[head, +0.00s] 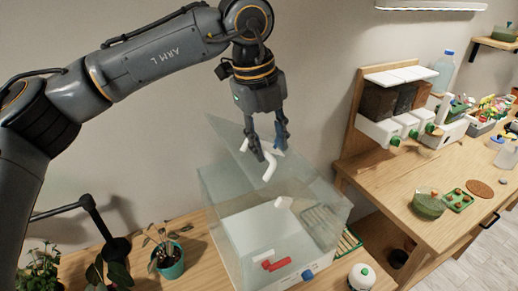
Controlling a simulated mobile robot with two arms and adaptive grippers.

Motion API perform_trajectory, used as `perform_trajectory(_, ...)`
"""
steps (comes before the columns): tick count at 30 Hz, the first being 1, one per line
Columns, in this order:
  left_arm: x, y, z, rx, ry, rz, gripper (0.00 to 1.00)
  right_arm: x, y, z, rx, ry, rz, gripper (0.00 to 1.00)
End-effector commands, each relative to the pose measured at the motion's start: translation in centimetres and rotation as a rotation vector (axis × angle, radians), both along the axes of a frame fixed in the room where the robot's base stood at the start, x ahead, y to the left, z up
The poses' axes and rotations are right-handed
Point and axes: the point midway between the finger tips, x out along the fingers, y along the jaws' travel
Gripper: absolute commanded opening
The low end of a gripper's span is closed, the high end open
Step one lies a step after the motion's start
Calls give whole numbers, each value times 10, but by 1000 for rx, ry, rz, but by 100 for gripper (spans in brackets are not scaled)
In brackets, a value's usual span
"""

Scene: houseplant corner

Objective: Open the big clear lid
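A big clear box (222,225) with see-through walls stands on the wooden table at the middle bottom. Its big clear lid (224,132) appears tilted up, with its upper left edge above the box walls. A white handle (269,172) shows on the lid, just below my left gripper. My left gripper (270,154) points down from above, with its two dark fingers apart around the upper part of the handle. Whether the fingers touch the handle is not clear. My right gripper is not in view.
A teal pot (169,262) with a plant stands left of the box. A white round container (361,277) stands right of it. A wooden shelf unit with white drawers (393,128) is at the right.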

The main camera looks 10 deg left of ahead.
Motion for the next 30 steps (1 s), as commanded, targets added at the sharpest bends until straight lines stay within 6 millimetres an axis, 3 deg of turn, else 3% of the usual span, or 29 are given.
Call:
perform_trajectory(14, -3, 4, -6, -1, 1, 1, 34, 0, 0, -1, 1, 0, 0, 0)
perform_trajectory(30, 3, -5, 29, -1, -1, 0, 34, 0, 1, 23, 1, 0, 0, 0)
